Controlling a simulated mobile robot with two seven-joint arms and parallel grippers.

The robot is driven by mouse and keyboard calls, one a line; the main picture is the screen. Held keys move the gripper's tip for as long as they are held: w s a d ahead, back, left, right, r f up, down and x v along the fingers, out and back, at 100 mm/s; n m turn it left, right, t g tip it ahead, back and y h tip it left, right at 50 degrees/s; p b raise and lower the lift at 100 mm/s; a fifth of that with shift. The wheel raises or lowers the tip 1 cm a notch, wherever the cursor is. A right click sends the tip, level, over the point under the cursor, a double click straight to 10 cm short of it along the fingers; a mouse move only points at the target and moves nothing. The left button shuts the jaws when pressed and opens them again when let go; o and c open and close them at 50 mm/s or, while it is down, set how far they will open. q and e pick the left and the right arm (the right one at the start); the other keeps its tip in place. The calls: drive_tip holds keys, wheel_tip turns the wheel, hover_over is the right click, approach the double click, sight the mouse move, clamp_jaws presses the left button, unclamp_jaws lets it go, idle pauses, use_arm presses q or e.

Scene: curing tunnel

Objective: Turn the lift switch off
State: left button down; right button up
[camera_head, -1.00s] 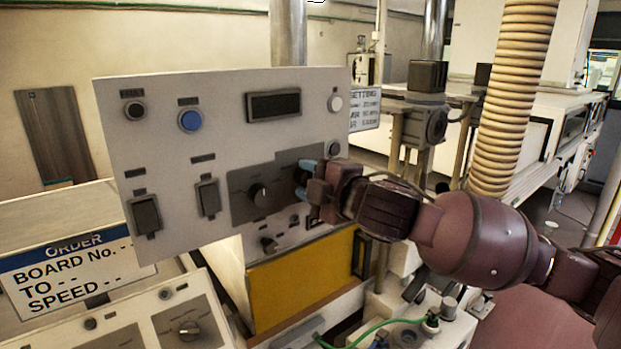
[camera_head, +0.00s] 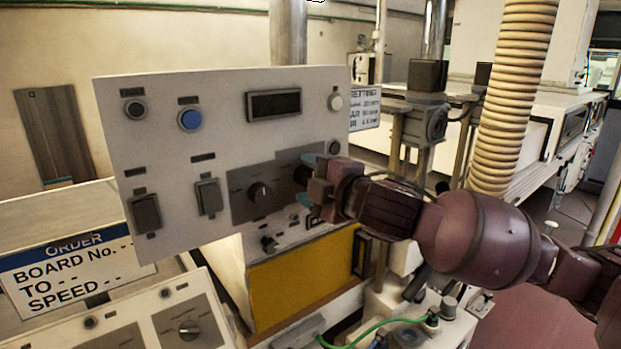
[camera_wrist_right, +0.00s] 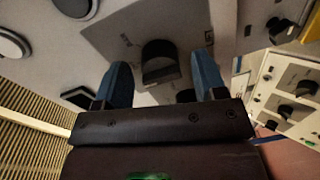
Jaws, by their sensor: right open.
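A pale control panel (camera_head: 225,100) stands upright in front of me. A dark rotary knob (camera_head: 260,193) sits on a grey plate low on it. A second dark knob (camera_head: 301,175) on the same plate is partly hidden by my right gripper (camera_head: 308,179). That gripper is open, its blue fingertips above and below this knob. In the right wrist view a dark knob (camera_wrist_right: 160,61) shows between the spread fingers, with a gap on each side. I cannot read which control is the lift switch, nor its setting. My left gripper is not in view.
The panel also has a blue button (camera_head: 190,119), a dark display (camera_head: 273,104) and two dark rocker-like switches (camera_head: 146,213). Below are a yellow panel (camera_head: 300,272) and an order sign (camera_head: 70,272). A ribbed hose (camera_head: 507,90) hangs behind my right arm.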

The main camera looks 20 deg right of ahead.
use_arm(q)
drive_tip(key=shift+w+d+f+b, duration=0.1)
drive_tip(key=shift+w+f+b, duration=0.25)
drive_tip(key=shift+b, duration=0.5)
use_arm(e)
drive_tip(key=v, duration=1)
drive_tip(key=shift+s, duration=0.25)
drive_tip(key=shift+d+r, duration=0.1)
